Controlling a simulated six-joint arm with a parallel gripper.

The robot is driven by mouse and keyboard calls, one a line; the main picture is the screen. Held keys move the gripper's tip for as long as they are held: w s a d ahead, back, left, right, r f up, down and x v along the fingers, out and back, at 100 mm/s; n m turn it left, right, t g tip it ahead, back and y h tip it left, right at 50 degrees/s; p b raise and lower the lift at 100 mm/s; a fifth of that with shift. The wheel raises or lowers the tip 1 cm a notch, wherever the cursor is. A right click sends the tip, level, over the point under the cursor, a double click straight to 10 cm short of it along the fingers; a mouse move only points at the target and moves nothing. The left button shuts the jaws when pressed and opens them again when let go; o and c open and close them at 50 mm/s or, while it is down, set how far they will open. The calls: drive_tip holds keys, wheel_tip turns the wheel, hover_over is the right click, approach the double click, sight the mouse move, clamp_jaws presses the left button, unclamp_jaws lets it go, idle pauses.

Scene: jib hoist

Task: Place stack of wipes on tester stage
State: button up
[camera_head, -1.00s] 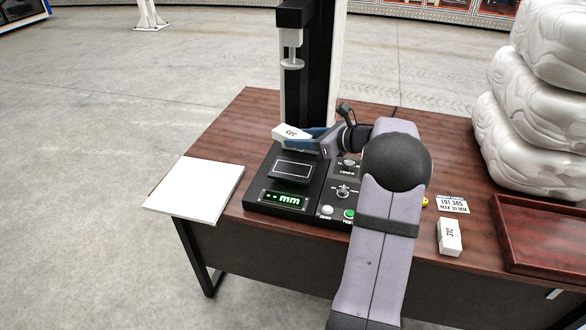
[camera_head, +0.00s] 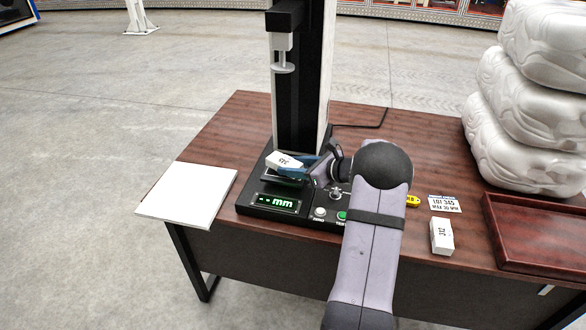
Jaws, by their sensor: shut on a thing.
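My gripper (camera_head: 305,168) is shut on a white stack of wipes (camera_head: 283,160) with a printed number that looks like 345. The stack is held slightly tilted over the tester stage (camera_head: 283,182), which it and my gripper mostly cover; I cannot tell whether they touch. The tester (camera_head: 295,75) has a tall black column with a round presser foot (camera_head: 283,68) high above the stack. Its display (camera_head: 278,202) shows green dashes and "mm". A second white stack marked 312 (camera_head: 441,236) stands on the table to the right of my arm.
A label card (camera_head: 444,204) reads "LOT 345 MAX 30 MM". A yellow item (camera_head: 413,200) lies beside it. A brown tray (camera_head: 540,232) and large wrapped white bundles (camera_head: 530,110) are at the right. A white sheet (camera_head: 188,195) lies on the table's left corner.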

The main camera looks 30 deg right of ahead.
drive_tip(key=shift+f, duration=0.5)
drive_tip(key=shift+f, duration=0.2)
drive_tip(key=o, duration=1.1)
drive_tip(key=shift+r, duration=0.15)
